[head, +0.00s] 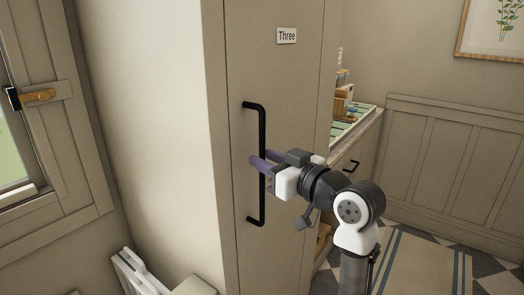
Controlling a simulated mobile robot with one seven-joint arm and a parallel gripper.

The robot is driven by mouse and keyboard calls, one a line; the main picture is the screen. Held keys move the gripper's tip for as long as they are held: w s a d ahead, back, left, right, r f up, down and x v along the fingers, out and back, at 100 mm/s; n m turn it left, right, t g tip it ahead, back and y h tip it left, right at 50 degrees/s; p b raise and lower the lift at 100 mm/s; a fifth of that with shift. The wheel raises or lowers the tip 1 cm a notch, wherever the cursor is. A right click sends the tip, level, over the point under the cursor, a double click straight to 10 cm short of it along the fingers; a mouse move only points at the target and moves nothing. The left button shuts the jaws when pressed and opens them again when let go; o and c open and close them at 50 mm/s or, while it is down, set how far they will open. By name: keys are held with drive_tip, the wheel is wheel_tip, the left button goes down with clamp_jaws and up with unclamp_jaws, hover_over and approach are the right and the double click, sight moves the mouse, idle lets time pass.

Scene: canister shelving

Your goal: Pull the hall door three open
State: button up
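The tall beige door (291,85) carries a white label reading "Three" (286,36) and looks closed. Its black vertical bar handle (262,195) runs down the left side of the door. My gripper (261,159) is at the handle's mid-height, coming from the right. Its two purple fingers reach the bar; one crosses in front of it and the other seems to lie on the far side. I cannot tell whether they press on the bar.
A drawer unit (345,150) with small items on top stands right of the door. A window (20,150) with an orange latch is at the left. White objects (140,275) stand low at bottom left. The striped rug (425,265) lies on checkered floor at right.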

drive_tip(key=shift+x, duration=0.9)
drive_tip(key=shift+c, duration=0.3)
clamp_jaws()
